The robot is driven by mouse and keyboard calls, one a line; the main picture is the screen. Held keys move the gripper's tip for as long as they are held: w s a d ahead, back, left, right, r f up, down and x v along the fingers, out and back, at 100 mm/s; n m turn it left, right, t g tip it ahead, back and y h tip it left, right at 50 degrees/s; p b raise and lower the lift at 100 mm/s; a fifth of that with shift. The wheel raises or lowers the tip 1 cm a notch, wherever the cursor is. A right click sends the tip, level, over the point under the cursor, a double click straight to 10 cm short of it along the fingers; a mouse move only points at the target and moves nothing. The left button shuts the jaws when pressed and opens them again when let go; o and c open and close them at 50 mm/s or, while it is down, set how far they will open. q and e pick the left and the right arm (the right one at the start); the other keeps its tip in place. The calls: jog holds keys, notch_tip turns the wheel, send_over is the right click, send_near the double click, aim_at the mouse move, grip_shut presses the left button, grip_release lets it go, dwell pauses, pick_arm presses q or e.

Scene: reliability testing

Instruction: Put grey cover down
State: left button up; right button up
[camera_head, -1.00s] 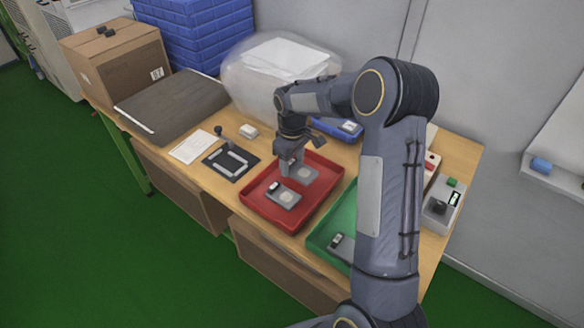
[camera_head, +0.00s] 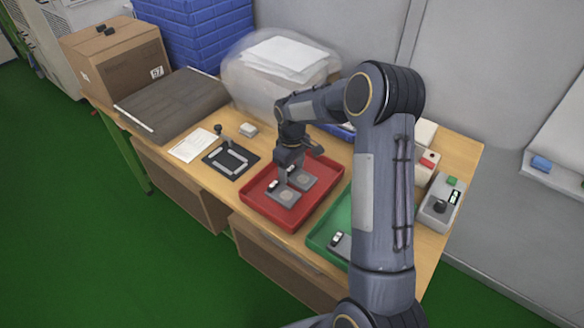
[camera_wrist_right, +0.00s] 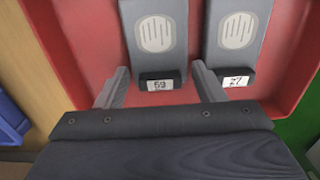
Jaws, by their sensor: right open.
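Two flat grey covers lie side by side in the red tray (camera_head: 262,213). Each has a pale oval disc and a small black labelled block at one end. The front cover (camera_head: 283,197) is in plain view; the rear cover (camera_head: 304,180) is partly hidden by my right gripper (camera_head: 283,181). In the right wrist view the open fingers (camera_wrist_right: 162,85) stand either side of the block end of the cover marked 59 (camera_wrist_right: 155,35), with gaps at both sides. The cover marked 27 (camera_wrist_right: 236,35) lies to its right. My left gripper is not in view.
A green tray (camera_head: 318,240) with a small device stands right of the red tray, partly behind my arm. A black plate with a white frame (camera_head: 231,160) lies to the left. A cardboard box (camera_head: 115,62), blue crates and a translucent bag stand at the back.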

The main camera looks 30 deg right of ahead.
aim_at(292, 169)
notch_tip(292, 169, up, 12)
jog(key=s+a+r+m+t+y, duration=0.1)
jog(key=s+a+r, duration=0.1)
jog(key=s+r, duration=0.45)
jog(key=s+a+m+t+y, duration=0.1)
jog(key=s+a, duration=0.2)
jog(key=s, duration=0.4)
jog(key=s+a+f+m+t+y, duration=0.1)
jog(key=s+a+m+t, duration=0.1)
jog(key=s, duration=0.6)
jog(key=s+a+f+m+t, duration=0.1)
jog(key=s+a+m, duration=0.1)
jog(key=s+a, duration=0.2)
jog(key=s, duration=0.3)
jog(key=shift+s+a+t+y, duration=0.3)
jog(key=shift+y, duration=0.1)
jog(key=shift+s+r, duration=0.1)
